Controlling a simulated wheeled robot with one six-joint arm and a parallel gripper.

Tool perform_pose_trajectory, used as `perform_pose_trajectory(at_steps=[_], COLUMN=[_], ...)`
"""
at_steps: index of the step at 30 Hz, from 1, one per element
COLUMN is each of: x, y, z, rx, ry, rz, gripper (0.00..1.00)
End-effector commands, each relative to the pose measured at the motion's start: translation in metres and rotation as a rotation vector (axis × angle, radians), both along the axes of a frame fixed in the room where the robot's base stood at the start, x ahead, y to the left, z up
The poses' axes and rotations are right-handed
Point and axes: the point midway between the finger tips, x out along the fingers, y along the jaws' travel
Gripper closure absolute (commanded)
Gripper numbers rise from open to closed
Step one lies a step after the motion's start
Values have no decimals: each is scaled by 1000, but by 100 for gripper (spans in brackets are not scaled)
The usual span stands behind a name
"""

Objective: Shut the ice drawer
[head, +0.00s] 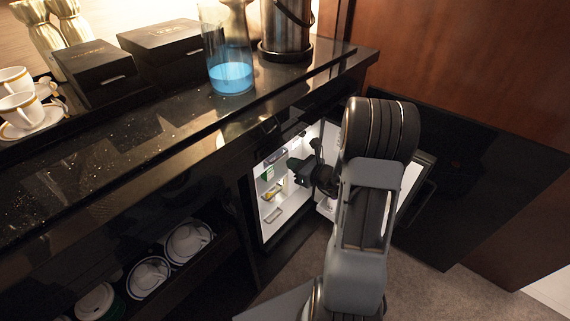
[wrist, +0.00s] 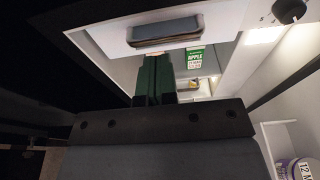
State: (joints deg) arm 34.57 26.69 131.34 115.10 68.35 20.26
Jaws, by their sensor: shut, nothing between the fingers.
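The ice drawer is a white front (wrist: 112,30) with a grey handle (wrist: 165,32) at the top of the small fridge in the wrist view. It appears to stand forward of the interior behind it, but how far out it is cannot be told. My gripper (wrist: 154,62) is shut and empty, its two dark green fingers side by side just below the handle. Whether the fingertips touch the drawer is unclear. In the head view my gripper (head: 294,164) is at the fridge opening, and my arm hides part of the fridge.
The fridge door (head: 408,190) stands open on the right. A green apple carton (wrist: 195,56) is inside, behind the drawer front. A dial (wrist: 291,10) is at the upper right. The counter (head: 120,140) above holds a blue-filled jug (head: 231,78), boxes and cups.

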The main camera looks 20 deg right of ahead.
Motion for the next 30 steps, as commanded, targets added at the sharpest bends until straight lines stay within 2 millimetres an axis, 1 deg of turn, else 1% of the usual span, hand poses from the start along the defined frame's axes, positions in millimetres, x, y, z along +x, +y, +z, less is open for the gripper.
perform_pose_trajectory(at_steps=[1, 3, 9, 24, 26, 30], x=[7, 14, 27, 32, 35, 51], y=[4, 7, 12, 15, 16, 24], z=[-4, -5, -7, -7, -7, -8], rx=[-1, -1, -1, -1, -2, -2], ry=[1, -2, 0, 0, -1, -1], rz=[3, 2, 0, 1, 1, 4], gripper=[100, 100, 100, 100, 100, 100])
